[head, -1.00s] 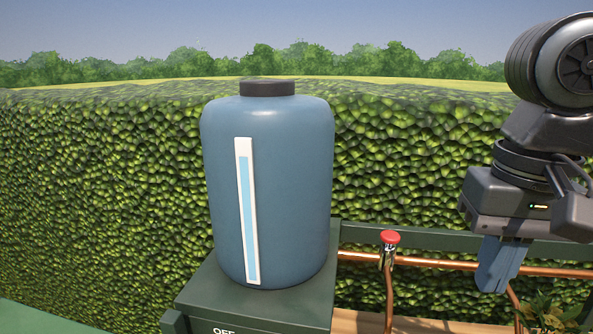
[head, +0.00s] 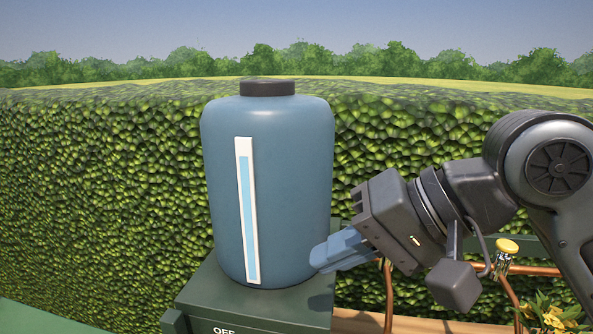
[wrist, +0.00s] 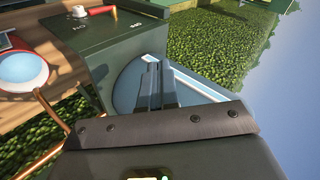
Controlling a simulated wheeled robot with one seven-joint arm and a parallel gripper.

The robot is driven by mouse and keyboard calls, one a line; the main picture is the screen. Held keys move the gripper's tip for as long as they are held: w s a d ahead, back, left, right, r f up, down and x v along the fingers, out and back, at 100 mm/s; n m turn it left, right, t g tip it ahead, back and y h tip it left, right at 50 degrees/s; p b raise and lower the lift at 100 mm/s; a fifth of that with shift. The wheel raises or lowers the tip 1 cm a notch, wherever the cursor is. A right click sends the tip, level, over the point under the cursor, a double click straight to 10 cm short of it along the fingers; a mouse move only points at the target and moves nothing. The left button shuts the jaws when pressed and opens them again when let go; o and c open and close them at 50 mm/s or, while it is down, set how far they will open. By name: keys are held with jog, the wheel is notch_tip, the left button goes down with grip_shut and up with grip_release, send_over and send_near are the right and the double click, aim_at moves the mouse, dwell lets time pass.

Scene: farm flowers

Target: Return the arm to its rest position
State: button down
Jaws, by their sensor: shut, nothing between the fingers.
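My gripper (head: 343,250) is at the lower middle of the head view, its blue fingers pointing left. The fingers are shut with nothing between them. In the wrist view the closed fingers (wrist: 156,90) lie in front of the blue tank. My arm comes in from the right edge and is bent, with the wrist turned sideways. The fingertips show close to the lower right side of the blue tank (head: 290,180); I cannot tell whether they touch it.
The tank stands on a dark green box (head: 250,308) marked OFF. A yellow-topped valve (head: 506,247) sits on copper pipes (head: 548,270) behind my arm. Yellow flowers (head: 553,318) are at the lower right. A hedge (head: 100,190) fills the back. Open air lies above my arm.

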jog(key=w+a+m+t+y, duration=0.1)
jog(key=a+m+t+y, duration=0.3)
jog(key=t, duration=0.3)
jog(key=s+d+f+m+t+h, duration=0.25)
jog(key=s+d+f+h, duration=0.3)
jog(key=f, duration=0.35)
jog(key=s+d+f+m+t+h, duration=0.25)
jog(key=s+d+f+h, duration=0.25)
jog(key=s+f, duration=0.25)
jog(key=s+d+f+n+h, duration=0.1)
jog(key=s+d+n, duration=0.3)
jog(key=s, duration=0.7)
jog(key=s+d+f+n+h, duration=0.2)
jog(key=s+d+n, duration=0.3)
jog(key=s, duration=0.5)
jog(key=shift+s+d+g, duration=0.4)
jog(key=shift+d, duration=0.45)
jog(key=shift+f, duration=0.1)
